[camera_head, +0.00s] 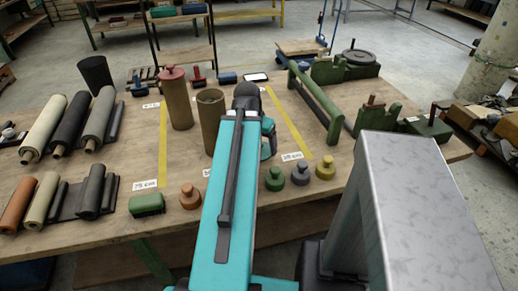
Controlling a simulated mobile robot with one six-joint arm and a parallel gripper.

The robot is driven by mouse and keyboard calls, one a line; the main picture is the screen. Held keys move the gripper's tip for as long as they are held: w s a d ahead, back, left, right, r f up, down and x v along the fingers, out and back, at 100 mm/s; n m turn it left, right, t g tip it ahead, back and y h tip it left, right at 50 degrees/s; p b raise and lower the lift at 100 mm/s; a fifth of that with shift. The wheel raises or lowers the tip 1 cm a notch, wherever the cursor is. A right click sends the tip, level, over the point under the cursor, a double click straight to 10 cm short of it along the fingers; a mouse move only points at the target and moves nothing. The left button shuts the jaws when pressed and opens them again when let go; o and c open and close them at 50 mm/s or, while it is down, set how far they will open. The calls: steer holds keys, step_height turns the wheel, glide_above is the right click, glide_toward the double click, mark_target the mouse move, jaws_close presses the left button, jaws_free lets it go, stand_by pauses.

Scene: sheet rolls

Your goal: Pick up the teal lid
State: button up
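No lid that is clearly teal shows; part of the table's front row is hidden behind my teal arm. Lids with knobs stand along the front of the table: an orange lid (190,197) left of my arm, and a green lid (275,179), a dark grey lid (300,173) and a yellow lid (325,167) to its right. A red lid (173,73) sits on a tall brown tube (179,102). An open brown tube (211,121) stands beside it, partly covered by my arm. My gripper is hidden behind my arm.
The wooden table (235,250) has dark and pale sheet rolls (70,123) at left and a green block (147,204) at front. A green roller frame (315,102) stands at right. Yellow strips (163,145) mark the tabletop. A black bin (96,74) stands at back left.

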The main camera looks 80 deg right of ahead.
steer(key=shift+a+f+b, duration=0.15)
steer(key=shift+a+b, duration=0.3)
steer(key=shift+b, duration=3.65)
steer(key=b, duration=0.3)
steer(key=shift+a, duration=0.35)
steer(key=shift+a+b, duration=0.25)
steer(key=shift+b, duration=0.6)
steer(key=shift+a, duration=0.1)
steer(key=shift+a+r+b, duration=0.25)
steer(key=shift+b, duration=0.55)
steer(key=shift+r, duration=0.1)
